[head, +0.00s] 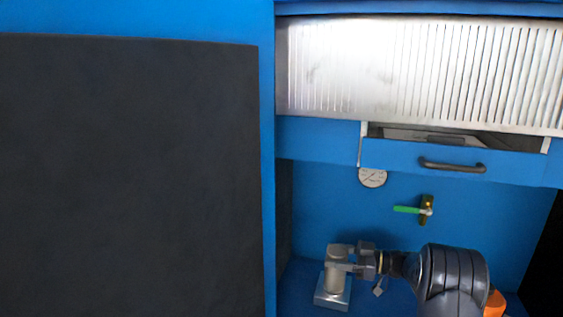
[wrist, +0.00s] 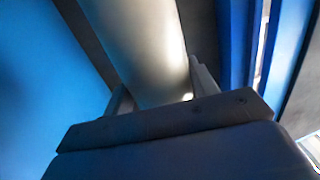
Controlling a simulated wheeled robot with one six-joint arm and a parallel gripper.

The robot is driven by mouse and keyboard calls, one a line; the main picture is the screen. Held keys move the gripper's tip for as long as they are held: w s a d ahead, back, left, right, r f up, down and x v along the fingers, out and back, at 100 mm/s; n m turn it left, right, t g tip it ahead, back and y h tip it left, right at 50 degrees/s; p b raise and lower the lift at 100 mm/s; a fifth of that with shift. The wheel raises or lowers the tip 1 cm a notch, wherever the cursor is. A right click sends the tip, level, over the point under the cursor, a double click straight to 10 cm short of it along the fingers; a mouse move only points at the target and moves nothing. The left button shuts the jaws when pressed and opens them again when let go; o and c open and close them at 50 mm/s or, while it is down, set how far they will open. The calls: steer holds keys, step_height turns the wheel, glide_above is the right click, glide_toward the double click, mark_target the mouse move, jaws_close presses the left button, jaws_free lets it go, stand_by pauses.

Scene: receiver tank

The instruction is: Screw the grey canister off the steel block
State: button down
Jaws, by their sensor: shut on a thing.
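The grey canister (head: 335,273) stands upright on the steel block (head: 332,292) at the lower middle of the head view. My gripper (head: 350,258) reaches it from the right and is shut on the canister's upper part. In the wrist view the canister (wrist: 140,45) runs between the two fingers of my gripper (wrist: 160,90), one on each side. The steel block is not seen in the wrist view. The join between canister and block is too small to judge.
A valve with a green handle (head: 408,210) sits on the blue back wall, above my arm. A round grey disc (head: 372,177) and a drawer with a dark handle (head: 452,166) are higher up. A large dark panel (head: 130,175) fills the left. The blue wall right of the valve is clear.

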steer(key=g, duration=0.1)
steer(key=w+n+g, duration=0.1)
steer(key=shift+w+d+r+n+g+y, duration=0.15)
steer(key=shift+d+r+n+g+y, duration=0.15)
steer(key=shift+r+n+g, duration=0.25)
steer(key=shift+n+g, duration=0.15)
steer(key=c, duration=0.9)
jaws_free()
steer(key=shift+o, duration=0.8)
steer(key=shift+w+f, duration=0.2)
steer(key=shift+w, duration=0.1)
steer(key=shift+o, duration=1.4)
steer(key=shift+a, duration=0.1)
steer(key=shift+s+a+f, duration=0.15)
steer(key=shift+f, duration=0.05)
